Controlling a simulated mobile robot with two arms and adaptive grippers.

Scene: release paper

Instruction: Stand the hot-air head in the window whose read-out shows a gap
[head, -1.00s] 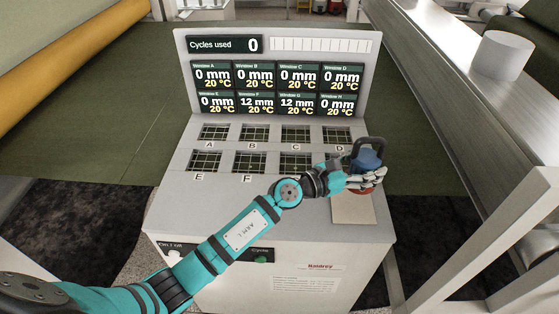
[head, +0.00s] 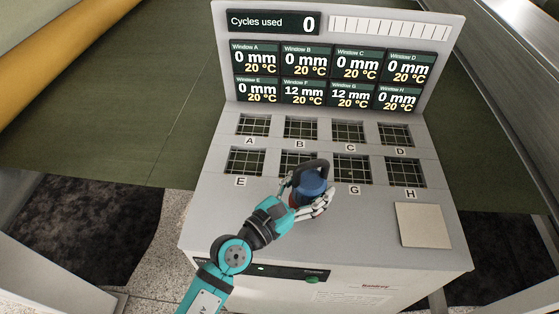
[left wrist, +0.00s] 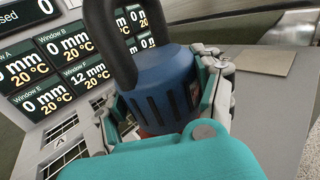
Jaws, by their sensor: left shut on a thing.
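The hot-air head (head: 310,183) is a blue body with a dark loop handle and a red lower part. My left gripper (head: 306,204) is shut around it. In the left wrist view the blue hot-air head (left wrist: 165,85) sits upright between the fingers. It covers most of window F and its label in the head view; I cannot tell its height above the panel. Window G (head: 352,170) is just to its right. The read-out for window F (head: 305,93) shows 12 mm, and the read-out for window G (head: 350,96) also shows 12 mm. The other read-outs show 0 mm; all show 20 °C.
Windows A (head: 253,125), B, C and D form the back row; E (head: 246,161) and H (head: 407,172) end the front row. A bare beige pad (head: 423,225) lies at the front right. The display (head: 340,60) stands behind, reading Cycles used 0.

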